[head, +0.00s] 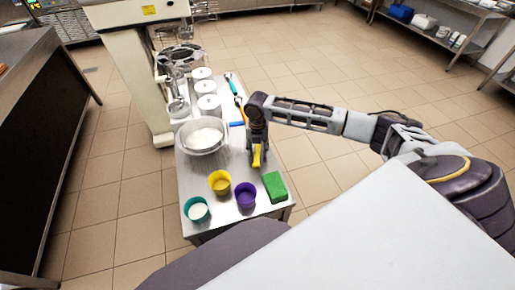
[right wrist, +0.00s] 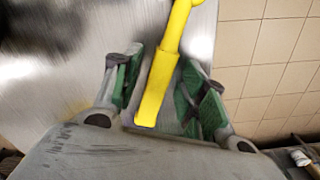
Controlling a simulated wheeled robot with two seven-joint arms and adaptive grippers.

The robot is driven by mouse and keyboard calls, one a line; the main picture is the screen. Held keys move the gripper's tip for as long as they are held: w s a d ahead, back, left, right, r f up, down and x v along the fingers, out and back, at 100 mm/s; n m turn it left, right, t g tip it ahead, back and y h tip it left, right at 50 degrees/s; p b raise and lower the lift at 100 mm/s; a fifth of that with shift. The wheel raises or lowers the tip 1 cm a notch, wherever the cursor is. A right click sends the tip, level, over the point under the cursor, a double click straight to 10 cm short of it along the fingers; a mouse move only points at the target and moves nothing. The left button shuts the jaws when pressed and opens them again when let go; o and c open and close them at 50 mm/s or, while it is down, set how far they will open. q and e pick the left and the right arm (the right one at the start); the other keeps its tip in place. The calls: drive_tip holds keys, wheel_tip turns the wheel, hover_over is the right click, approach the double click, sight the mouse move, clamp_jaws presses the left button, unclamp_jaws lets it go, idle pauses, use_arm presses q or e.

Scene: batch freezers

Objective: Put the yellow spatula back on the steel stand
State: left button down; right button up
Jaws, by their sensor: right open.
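The yellow spatula (head: 256,157) is at the right side of the steel stand (head: 233,165). My right gripper (head: 257,145) is directly over it and hides part of it. In the right wrist view the spatula's yellow handle (right wrist: 158,90) lies between the two green-padded fingers of the right gripper (right wrist: 164,62), which are open with gaps at both sides. Brushed steel of the stand (right wrist: 100,25) shows behind it, and floor tiles show at the right. I cannot tell whether the spatula rests fully on the steel. My left gripper is not in view.
A steel bowl (head: 203,137) and white tubs (head: 207,103) stand on the left and back. Teal (head: 196,210), yellow (head: 219,182) and purple (head: 245,194) cups and a green block (head: 275,186) are in front. Blue and orange tools (head: 236,97) lie behind the gripper.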

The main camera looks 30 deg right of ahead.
drive_tip(key=shift+r, duration=0.1)
wheel_tip(320, 180, up, 12)
idle(0.7)
drive_tip(key=shift+a, duration=0.1)
idle(0.7)
